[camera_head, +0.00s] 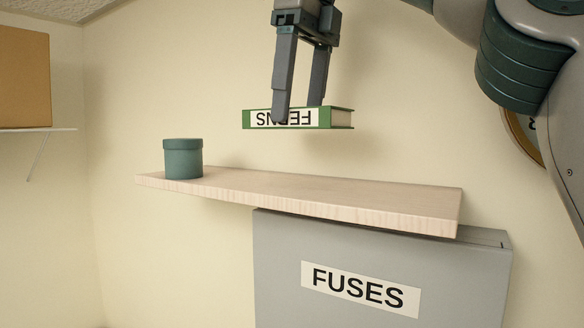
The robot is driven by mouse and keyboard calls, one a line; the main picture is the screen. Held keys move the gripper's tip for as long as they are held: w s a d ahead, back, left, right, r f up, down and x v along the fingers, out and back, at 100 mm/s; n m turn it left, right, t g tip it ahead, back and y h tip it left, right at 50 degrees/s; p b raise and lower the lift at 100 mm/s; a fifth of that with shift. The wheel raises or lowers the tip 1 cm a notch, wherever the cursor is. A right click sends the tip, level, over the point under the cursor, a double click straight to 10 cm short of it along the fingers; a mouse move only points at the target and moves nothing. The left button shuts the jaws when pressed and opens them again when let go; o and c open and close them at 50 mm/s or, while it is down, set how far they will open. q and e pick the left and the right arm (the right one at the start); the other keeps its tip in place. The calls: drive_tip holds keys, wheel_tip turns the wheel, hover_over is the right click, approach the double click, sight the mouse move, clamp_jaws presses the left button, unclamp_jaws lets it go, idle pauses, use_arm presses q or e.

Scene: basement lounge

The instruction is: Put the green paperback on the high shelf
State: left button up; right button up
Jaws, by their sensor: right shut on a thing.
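The green paperback (339,118) has a white spine label reading "FERNS", which shows upside down. It lies flat in the air above the high shelf (330,197), with a clear gap between them. My right gripper (298,112) points down from above and is shut on the book, one finger in front of the spine label and the other partly hidden behind the book. The shelf is a pale wooden board on the wall. My left gripper is not in view.
A teal lidded canister (183,159) stands at the shelf's left end. The middle and right of the shelf are bare. A grey fuse box (380,270) labelled "FUSES" is just under the shelf. A cardboard box (24,78) sits on a white wall shelf at left.

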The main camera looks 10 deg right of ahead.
sight(301, 125)
drive_tip(key=shift+s+d+f, duration=0.1)
drive_tip(key=shift+f, duration=2.5)
drive_tip(key=shift+f, duration=1.85)
drive_tip(key=shift+f, duration=0.2)
drive_tip(key=o, duration=1.1)
drive_tip(key=shift+r, duration=0.1)
drive_tip(key=shift+o, duration=0.2)
drive_tip(key=shift+r, duration=0.2)
